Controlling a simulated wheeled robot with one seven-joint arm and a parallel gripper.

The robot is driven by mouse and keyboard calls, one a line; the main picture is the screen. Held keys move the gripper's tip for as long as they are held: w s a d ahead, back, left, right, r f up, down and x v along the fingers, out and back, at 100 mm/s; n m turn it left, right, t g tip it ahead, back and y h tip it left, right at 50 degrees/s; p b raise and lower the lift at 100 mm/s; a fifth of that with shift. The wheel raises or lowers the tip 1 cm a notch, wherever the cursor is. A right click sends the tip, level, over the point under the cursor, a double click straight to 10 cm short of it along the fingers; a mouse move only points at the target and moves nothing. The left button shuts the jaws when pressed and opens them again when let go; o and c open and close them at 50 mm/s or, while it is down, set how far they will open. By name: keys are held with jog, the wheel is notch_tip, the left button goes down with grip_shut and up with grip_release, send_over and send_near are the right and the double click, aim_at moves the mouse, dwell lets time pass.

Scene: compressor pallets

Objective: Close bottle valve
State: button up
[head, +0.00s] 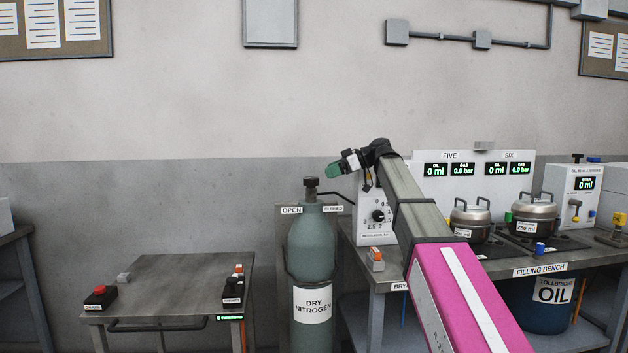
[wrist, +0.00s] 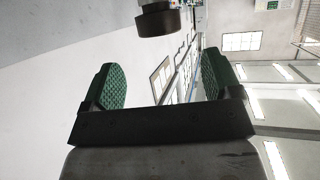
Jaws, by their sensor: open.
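The grey-green nitrogen bottle (head: 312,255) stands upright between the cart and the bench, with a "DRY NITROGEN" label. Its dark valve knob (head: 311,186) sits on top, between an OPEN sign (head: 291,210) and a CLOSED sign (head: 333,209). My gripper (head: 334,170) is up and to the right of the knob in the head view, apart from it in the picture. In the wrist view my gripper (wrist: 162,82) is open, with two green pads and nothing between them. A dark round knob-like thing (wrist: 158,20) shows beyond the pads at the top, probably the valve knob.
A cart (head: 170,280) with a red button (head: 100,290) stands left of the bottle. The filling bench (head: 540,268) on the right carries a regulator panel (head: 372,232), two lidded pots (head: 470,215) and displays.

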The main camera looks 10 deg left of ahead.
aim_at(312, 178)
jog(key=x, duration=0.8)
jog(key=c, duration=0.9)
